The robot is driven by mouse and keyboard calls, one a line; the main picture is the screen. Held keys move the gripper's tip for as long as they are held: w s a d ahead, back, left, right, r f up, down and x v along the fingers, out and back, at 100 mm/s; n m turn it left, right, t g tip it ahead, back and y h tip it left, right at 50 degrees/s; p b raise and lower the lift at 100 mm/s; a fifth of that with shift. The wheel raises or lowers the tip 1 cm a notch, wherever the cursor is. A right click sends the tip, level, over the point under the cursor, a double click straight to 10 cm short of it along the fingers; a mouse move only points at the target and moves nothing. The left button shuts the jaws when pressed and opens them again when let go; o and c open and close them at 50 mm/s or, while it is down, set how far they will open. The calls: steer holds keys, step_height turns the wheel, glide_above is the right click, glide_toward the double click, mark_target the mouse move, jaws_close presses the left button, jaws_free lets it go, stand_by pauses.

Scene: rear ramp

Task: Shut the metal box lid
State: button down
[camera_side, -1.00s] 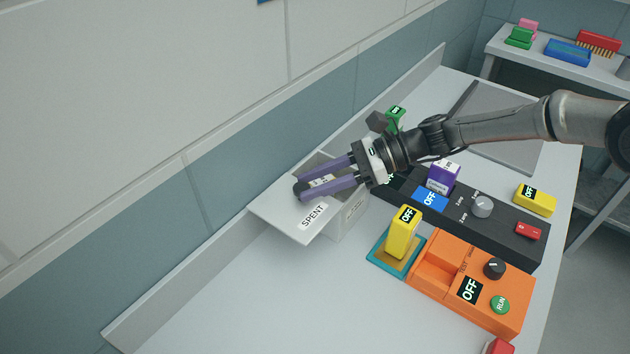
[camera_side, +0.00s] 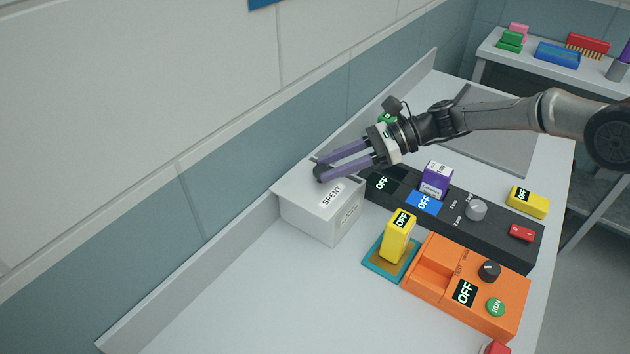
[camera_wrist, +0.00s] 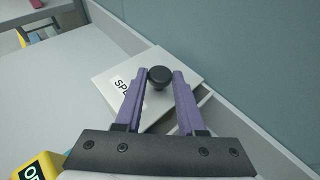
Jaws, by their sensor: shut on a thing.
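The metal box (camera_side: 308,220) stands on the bench near the wall, in the middle of the side view. Its flat grey lid (camera_side: 300,188), labelled SPENT, lies level over the top. My gripper (camera_side: 322,167) is shut on the lid's round black knob (camera_wrist: 159,75), one purple finger on each side. In the wrist view the lid (camera_wrist: 106,76) lies under the fingers, and a narrow part of the box (camera_wrist: 203,94) shows past its right edge.
A black panel (camera_side: 490,227) with a purple block (camera_side: 434,180) stands right of the box. A yellow block (camera_side: 397,238) on a teal-edged base and an orange tester (camera_side: 450,300) stand in front. The bench (camera_side: 270,300) is clear at front left.

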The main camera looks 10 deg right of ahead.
steer(key=shift+w+d, duration=1.1)
steer(key=c, duration=0.5)
jaws_free()
steer(key=v, duration=1.3)
steer(key=shift+d+r, duration=0.15)
steer(key=shift+d, duration=0.2)
